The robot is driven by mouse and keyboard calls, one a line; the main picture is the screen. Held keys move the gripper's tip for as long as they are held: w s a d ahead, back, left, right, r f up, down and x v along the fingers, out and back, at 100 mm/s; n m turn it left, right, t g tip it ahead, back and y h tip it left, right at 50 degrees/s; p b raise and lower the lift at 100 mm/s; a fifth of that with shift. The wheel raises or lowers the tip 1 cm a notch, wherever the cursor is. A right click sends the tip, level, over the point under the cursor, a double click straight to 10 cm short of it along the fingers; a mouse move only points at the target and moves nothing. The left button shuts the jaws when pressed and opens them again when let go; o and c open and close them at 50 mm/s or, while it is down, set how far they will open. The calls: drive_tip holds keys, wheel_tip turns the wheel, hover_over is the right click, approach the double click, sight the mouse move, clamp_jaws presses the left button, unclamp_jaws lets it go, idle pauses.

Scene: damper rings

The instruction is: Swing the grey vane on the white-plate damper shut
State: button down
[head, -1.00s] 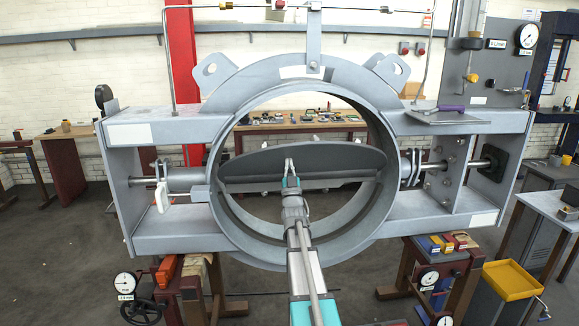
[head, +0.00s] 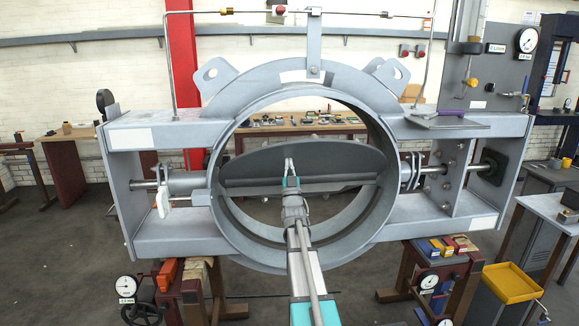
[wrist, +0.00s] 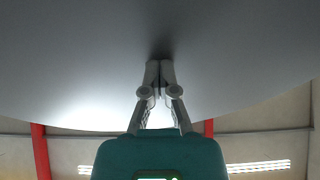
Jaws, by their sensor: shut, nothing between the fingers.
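The grey vane (head: 335,157) is a round disc inside the ring (head: 221,165) of the damper, tilted on its horizontal shaft so that open gaps show above and below it. White plates (head: 130,137) sit on the damper's frame. My gripper (head: 289,162) is shut and empty in front of the vane's upper half, around its middle. In the wrist view the vane (wrist: 70,50) fills the upper part, and my gripper's closed fingertips (wrist: 159,68) meet its surface or come very close, with a dark shadow there.
The ring's rim surrounds my arm. A white lever (head: 162,197) hangs at the shaft's left side. A tablet-like plate with a purple-handled tool (head: 448,122) lies on the frame's right top. A yellow tray (head: 510,283) stands at the lower right.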

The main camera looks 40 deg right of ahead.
drive_tip(key=shift+p+x, duration=0.65)
drive_tip(key=shift+x, duration=0.4)
drive_tip(key=b+v, duration=0.5)
drive_tip(key=v, duration=0.3)
drive_tip(key=shift+s+r, duration=0.2)
idle(0.4)
drive_tip(key=shift+a, duration=0.2)
